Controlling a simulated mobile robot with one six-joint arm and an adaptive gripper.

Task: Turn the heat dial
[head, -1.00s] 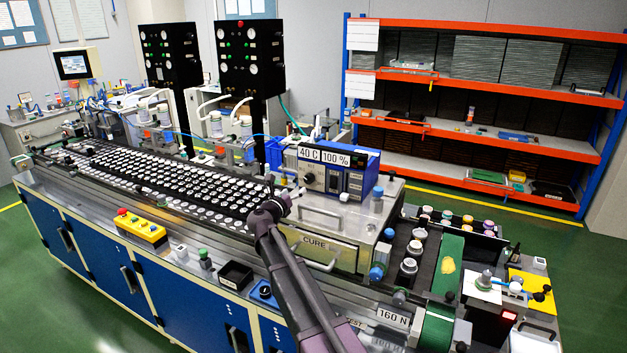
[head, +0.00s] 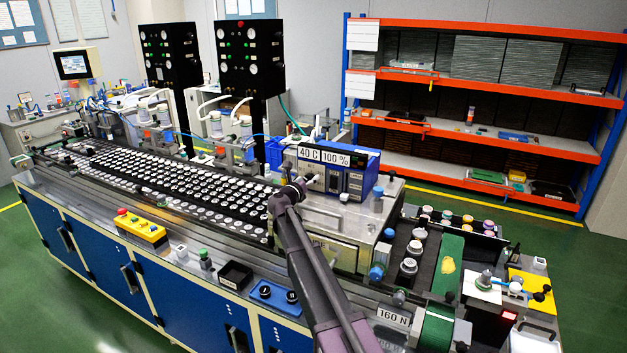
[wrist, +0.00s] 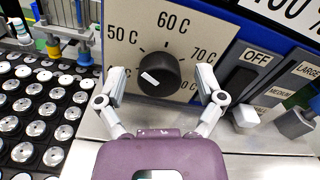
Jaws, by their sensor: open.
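The heat dial (wrist: 158,74) is a round black knob with a white mark toward its left side, on a beige panel (wrist: 125,55) marked 50 C, 60 C and 70 C. In the wrist view my gripper (wrist: 161,84) is open, with one finger left and one right of the dial. Gaps show between the fingers and the knob. In the head view the blue control box (head: 362,172) stands on the metal cure unit, with a sign (head: 323,155) reading 40 C and 100 %. My wrist covers part of its front there.
Right of the dial is a black switch (wrist: 241,80) labelled OFF, with a white lever (wrist: 246,117) below it. Trays of round speaker parts (head: 170,180) lie left of my arm. A blue two-knob box (head: 275,296) sits at the bench's front edge.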

